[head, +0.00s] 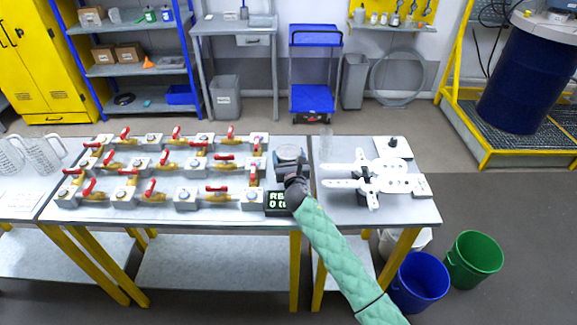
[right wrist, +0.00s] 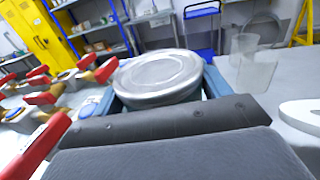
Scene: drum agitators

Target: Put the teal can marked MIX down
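The can (head: 290,151) shows in the head view as a round silver lid at the right end of the valve table. In the right wrist view the can (right wrist: 158,78) has a silver lid and a strip of teal side below it; no MIX mark shows. My right gripper (head: 291,166) reaches it from the front, its blue fingers on both sides of the can and seemingly closed on it. The can looks upright. Its bottom is hidden, so I cannot tell whether it touches anything below. My left gripper is out of view.
A black display with green text (head: 277,202) sits at the table's front edge, partly behind my gripper. Rows of red-handled valves (head: 160,165) fill the left. A clear beaker (head: 326,142) stands behind.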

